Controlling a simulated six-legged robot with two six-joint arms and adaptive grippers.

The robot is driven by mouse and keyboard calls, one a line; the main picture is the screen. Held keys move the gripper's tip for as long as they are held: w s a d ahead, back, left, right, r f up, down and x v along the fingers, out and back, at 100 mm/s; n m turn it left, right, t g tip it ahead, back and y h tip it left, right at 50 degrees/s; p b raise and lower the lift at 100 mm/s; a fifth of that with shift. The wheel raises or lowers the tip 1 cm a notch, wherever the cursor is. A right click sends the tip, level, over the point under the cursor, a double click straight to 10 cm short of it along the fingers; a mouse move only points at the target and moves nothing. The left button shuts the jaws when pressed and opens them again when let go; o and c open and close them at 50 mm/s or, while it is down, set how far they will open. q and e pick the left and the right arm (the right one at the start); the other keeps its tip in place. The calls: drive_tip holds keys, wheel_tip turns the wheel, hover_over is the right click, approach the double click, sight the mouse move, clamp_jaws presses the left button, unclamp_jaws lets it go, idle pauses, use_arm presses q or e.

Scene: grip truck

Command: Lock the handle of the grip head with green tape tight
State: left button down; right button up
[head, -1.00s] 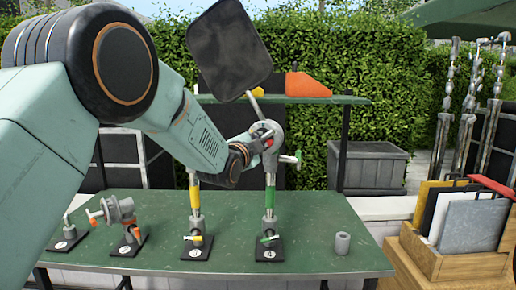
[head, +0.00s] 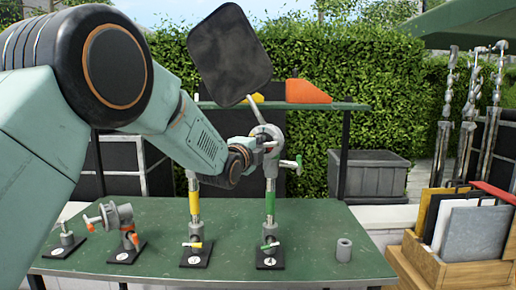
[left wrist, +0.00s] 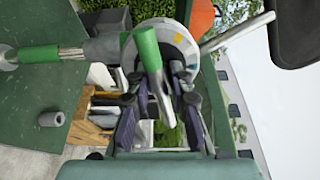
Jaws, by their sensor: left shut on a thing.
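The grip head (head: 268,136) is a grey round clamp on top of the stand with green tape (head: 270,202), in the head view. Its handle (head: 290,163) has a green-taped end and sticks out to the right. In the left wrist view the grip head (left wrist: 180,45) shows up close, and the handle's green end (left wrist: 146,47) and metal rod point toward my fingers. My left gripper (left wrist: 160,110) is shut on the handle, with a dark finger on each side. In the head view my left gripper (head: 258,148) is beside the head, its fingertips partly hidden. My right gripper is not in view.
A dark flag panel (head: 230,55) rises on a rod from the grip head. A yellow-taped stand (head: 194,205) is close on the left. A grey cylinder (head: 344,250) stands on the green table (head: 320,225). A wooden crate (head: 440,265) holds panels at right.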

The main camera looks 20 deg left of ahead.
use_arm(q)
drive_tip(key=shift+d+f, duration=0.1)
drive_tip(key=shift+f, duration=0.2)
drive_tip(key=c, duration=1.6)
unclamp_jaws()
drive_tip(key=shift+c, duration=0.2)
drive_tip(key=o, duration=0.4)
drive_tip(key=shift+s+d+r, duration=0.1)
drive_tip(key=shift+s+r, duration=0.1)
drive_tip(key=shift+r, duration=0.05)
drive_tip(key=shift+o, duration=0.2)
drive_tip(key=shift+w, duration=0.1)
drive_tip(key=s+a, duration=0.1)
drive_tip(key=s, duration=1.1)
drive_tip(key=shift+w, duration=0.1)
